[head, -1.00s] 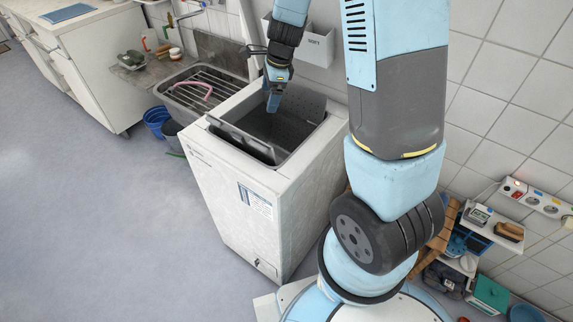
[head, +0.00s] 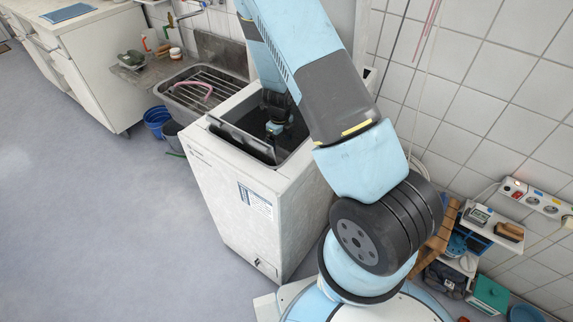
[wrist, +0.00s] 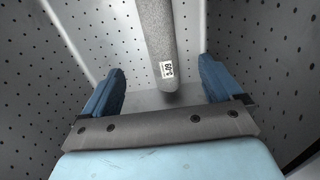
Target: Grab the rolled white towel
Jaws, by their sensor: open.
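The rolled towel (wrist: 157,38) shows in the wrist view as a pale grey-white roll with a small printed label near its lower end. It extends from the top edge of that view down to between my fingers. My gripper (wrist: 162,68) is open, with one blue finger on each side of the roll's end and a gap on both sides. In the head view my gripper (head: 277,131) is down inside the open top of the white washing machine (head: 235,200); its fingertips and the towel are hidden there.
Perforated metal walls (wrist: 262,60) surround the gripper closely on both sides. The machine's raised lid flap (head: 243,143) stands at the front of the opening. A sink with a rack (head: 205,88) is to the left. The floor (head: 90,220) at left is clear.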

